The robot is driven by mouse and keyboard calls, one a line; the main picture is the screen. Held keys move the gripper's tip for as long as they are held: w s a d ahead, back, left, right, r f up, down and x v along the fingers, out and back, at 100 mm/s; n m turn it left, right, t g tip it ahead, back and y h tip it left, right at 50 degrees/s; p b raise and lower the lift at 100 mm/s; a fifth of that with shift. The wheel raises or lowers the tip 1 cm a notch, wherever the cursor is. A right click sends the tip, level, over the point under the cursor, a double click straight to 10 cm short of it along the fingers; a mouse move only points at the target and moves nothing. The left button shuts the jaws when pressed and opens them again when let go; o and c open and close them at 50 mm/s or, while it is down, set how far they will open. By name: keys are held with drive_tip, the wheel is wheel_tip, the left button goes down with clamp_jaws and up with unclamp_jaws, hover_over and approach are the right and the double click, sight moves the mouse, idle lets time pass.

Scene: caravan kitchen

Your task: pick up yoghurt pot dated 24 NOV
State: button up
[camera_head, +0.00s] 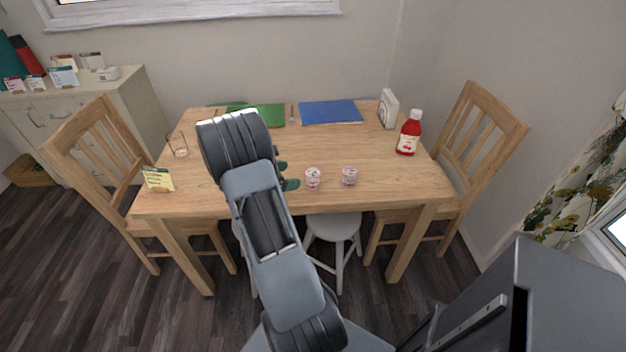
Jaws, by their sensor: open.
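Two small yoghurt pots stand upright on the wooden table (225,195), near its front edge. The left yoghurt pot (313,180) and the right yoghurt pot (349,177) look alike, whitish with pink-red marks. Their dates are too small to read, so I cannot tell which is dated 24 NOV. My gripper (288,175) shows only as green fingertips beside my arm. It is open, just left of the left pot and apart from it. My arm hides the rest of the gripper and part of the table.
A red bottle (409,134) and a white box-like object (388,109) stand at the right. A blue mat (330,112) and a green mat (270,115) lie at the back. A glass (179,146) and a yellow note (158,179) are left. The table right of the pots is clear.

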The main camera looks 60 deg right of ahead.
sight(309, 174)
drive_tip(key=shift+x, duration=5.1)
drive_tip(key=shift+w+f, duration=0.1)
drive_tip(key=shift+c, duration=0.5)
drive_tip(key=c, duration=0.9)
